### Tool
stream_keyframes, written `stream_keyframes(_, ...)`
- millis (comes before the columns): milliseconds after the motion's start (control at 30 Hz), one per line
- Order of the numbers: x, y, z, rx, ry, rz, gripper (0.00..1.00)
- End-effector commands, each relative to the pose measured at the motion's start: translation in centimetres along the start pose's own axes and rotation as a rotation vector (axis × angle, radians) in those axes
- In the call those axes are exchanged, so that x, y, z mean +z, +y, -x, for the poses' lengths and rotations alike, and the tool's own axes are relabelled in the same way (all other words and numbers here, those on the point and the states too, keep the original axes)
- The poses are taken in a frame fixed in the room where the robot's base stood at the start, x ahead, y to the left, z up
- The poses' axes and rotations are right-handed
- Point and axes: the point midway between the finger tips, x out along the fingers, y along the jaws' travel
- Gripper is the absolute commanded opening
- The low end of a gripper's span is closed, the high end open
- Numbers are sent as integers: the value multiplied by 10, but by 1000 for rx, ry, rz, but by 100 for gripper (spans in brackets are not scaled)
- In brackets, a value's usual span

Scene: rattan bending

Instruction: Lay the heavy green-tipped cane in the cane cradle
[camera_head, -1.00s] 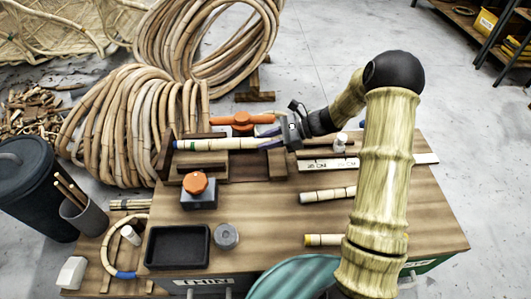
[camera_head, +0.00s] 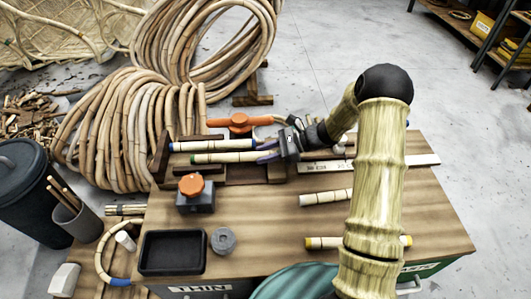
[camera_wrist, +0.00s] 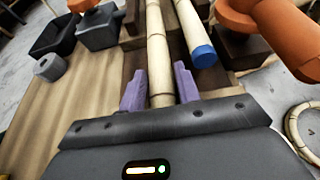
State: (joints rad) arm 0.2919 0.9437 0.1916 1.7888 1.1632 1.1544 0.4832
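The green-tipped cane (camera_head: 222,157) lies level, running left from my gripper (camera_head: 268,151), its green band near the left end. In the wrist view my purple fingers (camera_wrist: 160,88) stand close on both sides of this pale cane (camera_wrist: 158,45) and appear shut on it. A blue-tipped cane (camera_head: 208,145) lies parallel just behind it; its blue end shows in the wrist view (camera_wrist: 204,56). The cane cradle seems to be the dark wooden blocks (camera_head: 276,172) around the canes. The green-tipped cane is low over it; I cannot tell whether it touches.
An orange-knobbed grey block (camera_head: 196,200), a black tray (camera_head: 172,271) and a grey cylinder (camera_head: 223,241) stand at the bench's front left. An orange clamp (camera_head: 240,121) is behind the canes. More canes (camera_head: 325,198) lie to the right. Large rattan coils (camera_head: 130,130) stand beyond.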

Motion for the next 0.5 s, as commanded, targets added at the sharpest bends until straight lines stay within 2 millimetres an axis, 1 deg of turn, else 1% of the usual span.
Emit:
stream_keyframes(33, 0, 0, 0, 0, 0, 1, 44)
stream_keyframes(67, 0, 0, 0, 0, 0, 1, 49)
stream_keyframes(433, 4, 0, 0, 1, 1, 3, 50)
stream_keyframes(500, 5, 0, 6, 0, 0, 2, 50)
